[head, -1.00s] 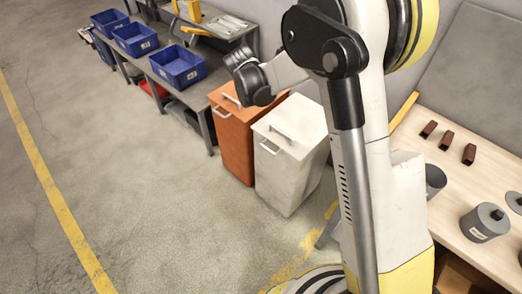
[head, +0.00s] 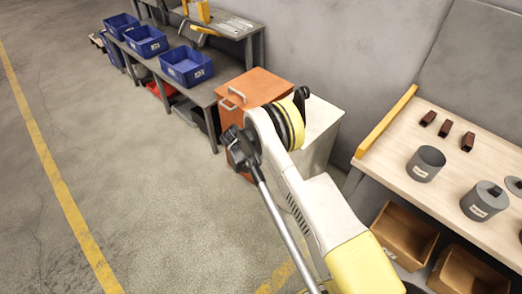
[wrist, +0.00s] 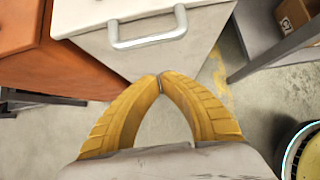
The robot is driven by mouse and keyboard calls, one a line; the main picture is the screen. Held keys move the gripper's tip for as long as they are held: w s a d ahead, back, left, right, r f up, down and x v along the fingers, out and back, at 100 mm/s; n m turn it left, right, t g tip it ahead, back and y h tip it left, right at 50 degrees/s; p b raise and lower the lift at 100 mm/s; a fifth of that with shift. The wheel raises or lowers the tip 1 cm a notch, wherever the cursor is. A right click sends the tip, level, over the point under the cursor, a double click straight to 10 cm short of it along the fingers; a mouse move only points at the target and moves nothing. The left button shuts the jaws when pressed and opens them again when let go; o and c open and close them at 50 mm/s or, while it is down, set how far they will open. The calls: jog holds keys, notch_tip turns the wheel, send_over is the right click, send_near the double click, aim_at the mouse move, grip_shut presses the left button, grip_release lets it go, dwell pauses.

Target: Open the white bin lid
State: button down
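The white bin (head: 322,118) stands beside the orange bin in the head view, largely hidden behind my arm. In the wrist view the white bin (wrist: 205,22) is at the top, with its lid lying flat as far as I can see. A pale bar handle (wrist: 147,42) is at its near edge. My gripper (wrist: 160,77) shows in the wrist view with its two yellow fingers meeting at the tips, with nothing between them. The tips appear just below the handle in the picture, apart from it. The head view hides my gripper behind the arm.
The orange bin (head: 262,84) stands directly left of the white bin. A grey bench (head: 203,94) with blue crates (head: 187,68) is further left. A wooden-topped workbench (head: 400,139) with grey cans stands at right. The floor (head: 130,180) at left is clear.

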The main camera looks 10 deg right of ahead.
jog(key=d, duration=0.1)
jog(key=w+d+b, duration=0.2)
jog(key=shift+r, duration=0.25)
dwell(0.4)
